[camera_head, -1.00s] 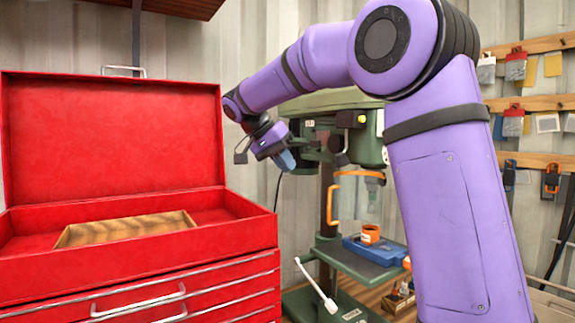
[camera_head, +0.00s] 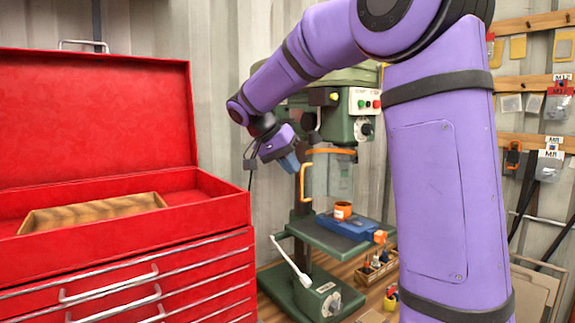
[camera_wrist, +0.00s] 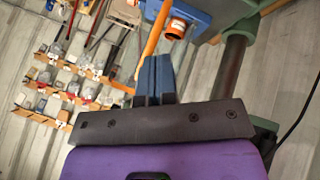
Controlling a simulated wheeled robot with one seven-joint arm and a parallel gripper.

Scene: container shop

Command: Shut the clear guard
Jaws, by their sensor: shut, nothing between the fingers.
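The clear guard (camera_head: 341,178) hangs under the head of the green drill press (camera_head: 346,128). It has an orange top edge and an upright orange handle (camera_head: 303,181) on its left. The handle also shows as an orange bar in the wrist view (camera_wrist: 154,29). My gripper (camera_head: 291,164) is just left of the handle's upper part, with its blue-grey fingers pointing toward it. In the wrist view the fingers (camera_wrist: 155,62) are together and empty, beside the orange bar. I cannot tell whether they touch it.
A blue vise (camera_head: 346,226) holding an orange cup (camera_head: 342,210) sits on the press table below the guard. An open red tool chest (camera_head: 110,225) stands at the left. Tools hang on wall racks (camera_head: 535,140) at the right.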

